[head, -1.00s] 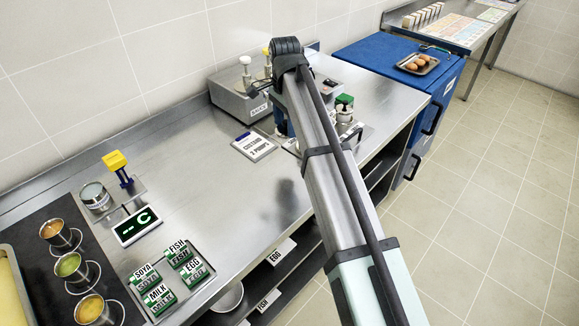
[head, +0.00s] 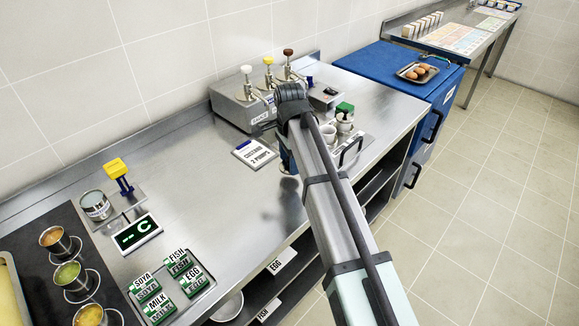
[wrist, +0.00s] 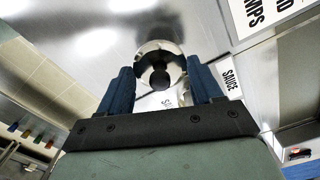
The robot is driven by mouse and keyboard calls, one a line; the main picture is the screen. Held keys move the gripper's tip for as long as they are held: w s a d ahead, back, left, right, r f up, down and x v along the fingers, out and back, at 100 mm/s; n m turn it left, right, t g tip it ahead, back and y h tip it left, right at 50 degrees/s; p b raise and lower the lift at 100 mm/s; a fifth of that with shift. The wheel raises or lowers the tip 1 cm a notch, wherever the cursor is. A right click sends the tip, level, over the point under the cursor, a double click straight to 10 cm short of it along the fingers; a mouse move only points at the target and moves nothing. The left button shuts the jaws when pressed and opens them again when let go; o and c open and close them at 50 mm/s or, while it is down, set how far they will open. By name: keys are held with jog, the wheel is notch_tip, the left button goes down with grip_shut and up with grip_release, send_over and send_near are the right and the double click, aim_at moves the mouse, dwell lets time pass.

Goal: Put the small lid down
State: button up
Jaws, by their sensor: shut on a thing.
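The small lid (wrist: 155,50) is a round shiny metal disc with a black knob in the wrist view. It sits between the blue fingers of my gripper (wrist: 158,80), which is shut on it. In the head view my gripper (head: 288,160) hangs over the front part of the steel counter (head: 225,195), left of the cup tray. The arm hides much of the gripper there, and I cannot make out the lid clearly. I cannot tell how high the lid is above the counter.
A sauce pump unit (head: 240,108) stands at the back wall. A custard sign (head: 254,153) lies left of my gripper. A tray with cups (head: 345,122) and a green-topped item is to the right. Green label blocks (head: 170,285) are front left. The counter's middle is clear.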

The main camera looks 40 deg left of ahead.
jog(key=shift+f, duration=1.55)
jog(key=shift+f, duration=0.15)
jog(key=o, duration=1)
notch_tip(320, 180, up, 12)
jog(key=shift+r, duration=0.2)
